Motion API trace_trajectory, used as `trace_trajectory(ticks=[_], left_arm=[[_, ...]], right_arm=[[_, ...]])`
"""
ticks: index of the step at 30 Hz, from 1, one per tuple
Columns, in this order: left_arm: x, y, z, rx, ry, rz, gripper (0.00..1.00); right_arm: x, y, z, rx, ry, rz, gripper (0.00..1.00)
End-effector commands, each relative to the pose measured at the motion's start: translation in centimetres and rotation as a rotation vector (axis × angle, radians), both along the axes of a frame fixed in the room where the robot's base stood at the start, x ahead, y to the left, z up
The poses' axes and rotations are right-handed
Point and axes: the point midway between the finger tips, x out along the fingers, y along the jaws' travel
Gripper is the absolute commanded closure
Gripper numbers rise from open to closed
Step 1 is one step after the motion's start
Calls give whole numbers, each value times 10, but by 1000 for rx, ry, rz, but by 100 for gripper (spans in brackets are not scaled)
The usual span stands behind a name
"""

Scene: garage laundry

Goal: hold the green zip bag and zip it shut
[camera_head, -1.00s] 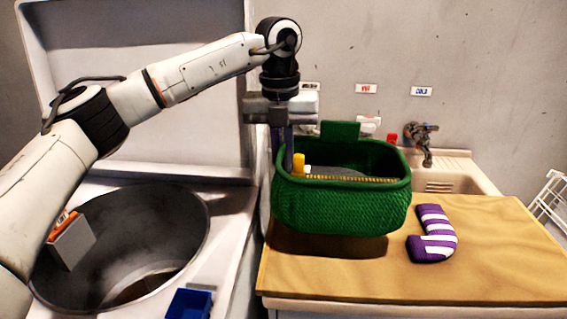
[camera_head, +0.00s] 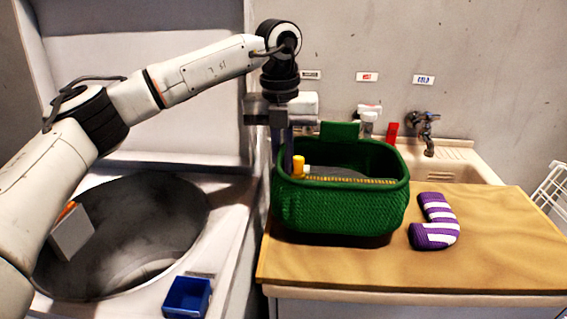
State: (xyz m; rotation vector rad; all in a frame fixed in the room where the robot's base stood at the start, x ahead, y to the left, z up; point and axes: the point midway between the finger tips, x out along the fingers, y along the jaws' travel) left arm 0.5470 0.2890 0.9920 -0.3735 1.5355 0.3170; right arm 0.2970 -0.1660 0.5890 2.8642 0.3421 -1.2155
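The green zip bag (camera_head: 340,208) stands upright on the wooden counter, a little left of its middle. Its top is open, with a yellow zip line along the near rim and a yellow piece (camera_head: 298,166) at the left end. A grey thing shows inside it. My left gripper (camera_head: 288,150) points down at the bag's left rear edge. Its fingers are partly hidden behind the rim, and I cannot tell whether they are shut on the bag. My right gripper is not in view.
A purple and white striped sock (camera_head: 434,222) lies on the counter (camera_head: 500,260) right of the bag. A sink with a tap (camera_head: 424,130) is behind. A washer drum opening (camera_head: 150,215) and a blue box (camera_head: 188,298) are at the left. The counter's front right is clear.

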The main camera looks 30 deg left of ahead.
Motion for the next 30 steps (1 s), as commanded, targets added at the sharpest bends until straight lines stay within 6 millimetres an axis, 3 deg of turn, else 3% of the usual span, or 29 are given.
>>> trace_trajectory(ticks=[30], left_arm=[[0, 0, -25, -1, -2, 0, 100]], right_arm=[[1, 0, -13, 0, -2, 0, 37]])
